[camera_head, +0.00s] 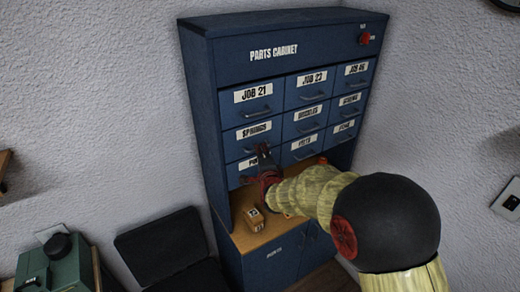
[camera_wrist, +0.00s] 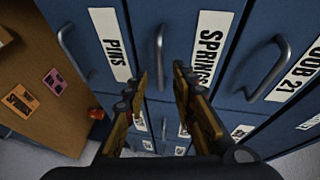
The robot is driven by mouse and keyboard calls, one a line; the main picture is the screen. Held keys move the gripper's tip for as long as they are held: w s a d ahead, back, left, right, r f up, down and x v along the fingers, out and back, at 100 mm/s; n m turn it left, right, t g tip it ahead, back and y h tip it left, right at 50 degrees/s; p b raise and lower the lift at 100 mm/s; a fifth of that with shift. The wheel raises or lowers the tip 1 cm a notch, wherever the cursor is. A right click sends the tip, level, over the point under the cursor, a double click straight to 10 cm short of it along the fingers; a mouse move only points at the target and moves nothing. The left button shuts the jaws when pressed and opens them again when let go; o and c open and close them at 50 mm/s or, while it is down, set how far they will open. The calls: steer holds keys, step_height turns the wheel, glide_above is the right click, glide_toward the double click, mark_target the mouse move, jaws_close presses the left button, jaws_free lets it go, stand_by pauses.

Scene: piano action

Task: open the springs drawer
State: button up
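The blue springs drawer (camera_head: 236,142) is in the left column, middle row of the parts cabinet, and looks shut. Its white SPRINGS label (camera_wrist: 209,48) reads sideways in the wrist view. Its grey bar handle (camera_wrist: 160,58) lies ahead of my gripper (camera_wrist: 162,82), in line with the gap between the two fingers. The fingers are apart with nothing held; I cannot tell whether the handle is between the tips. In the head view my gripper (camera_head: 263,154) is close to the drawer front and hides its handle.
The blue parts cabinet (camera_head: 208,75) has JOB drawers above and a PINS drawer (camera_wrist: 88,50) below. The JOB 21 handle (camera_wrist: 270,68) is close by. A small wooden block (camera_head: 255,219) stands on the cabinet's wooden shelf. A black chair (camera_head: 160,245) stands left.

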steer(key=shift+x, duration=1.6)
steer(key=c, duration=0.3)
jaws_close()
